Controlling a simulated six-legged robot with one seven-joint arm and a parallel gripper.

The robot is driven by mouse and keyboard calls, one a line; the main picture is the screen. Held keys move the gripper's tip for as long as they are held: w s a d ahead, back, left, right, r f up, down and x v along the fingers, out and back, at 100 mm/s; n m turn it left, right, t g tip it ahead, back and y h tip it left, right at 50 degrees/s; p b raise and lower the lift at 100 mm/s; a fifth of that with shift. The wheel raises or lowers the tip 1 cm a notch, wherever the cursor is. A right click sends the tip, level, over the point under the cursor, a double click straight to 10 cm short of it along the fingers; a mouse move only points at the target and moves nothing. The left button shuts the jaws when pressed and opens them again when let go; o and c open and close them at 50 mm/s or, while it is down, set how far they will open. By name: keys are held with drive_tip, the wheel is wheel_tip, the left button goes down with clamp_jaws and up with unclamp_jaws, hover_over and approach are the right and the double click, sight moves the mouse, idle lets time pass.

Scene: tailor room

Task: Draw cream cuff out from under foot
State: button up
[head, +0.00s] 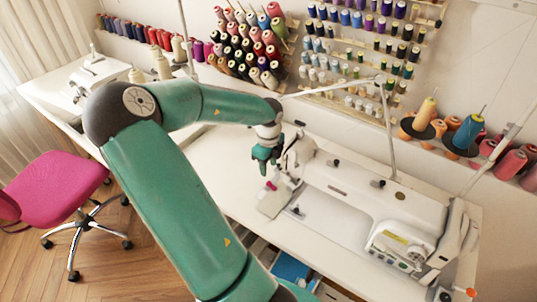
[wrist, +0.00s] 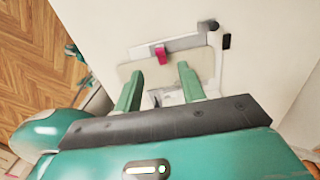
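My gripper (wrist: 160,72) is open and empty in the wrist view, its two green fingers apart. A cream, rounded strip that looks like the cuff (wrist: 150,71) lies beyond the fingertips, across the gap between them. The fingers hide parts of it. A magenta piece (wrist: 161,54) sits at the strip's upper edge; it also shows in the head view (head: 271,186). In the head view my gripper (head: 264,163) hangs above the left end of the white sewing machine (head: 345,205). The presser foot cannot be made out clearly, nor whether the cuff is under it.
The white table (head: 215,160) is bare left of the machine. Thread racks (head: 362,45) line the wall behind. Thin machine rods (head: 391,130) rise behind the machine. A pink chair (head: 52,190) stands at left on the wooden floor.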

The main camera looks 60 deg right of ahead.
sight(268, 182)
wheel_tip(268, 182, down, 8)
drive_tip(key=shift+r, duration=0.15)
drive_tip(key=shift+c, duration=0.4)
clamp_jaws()
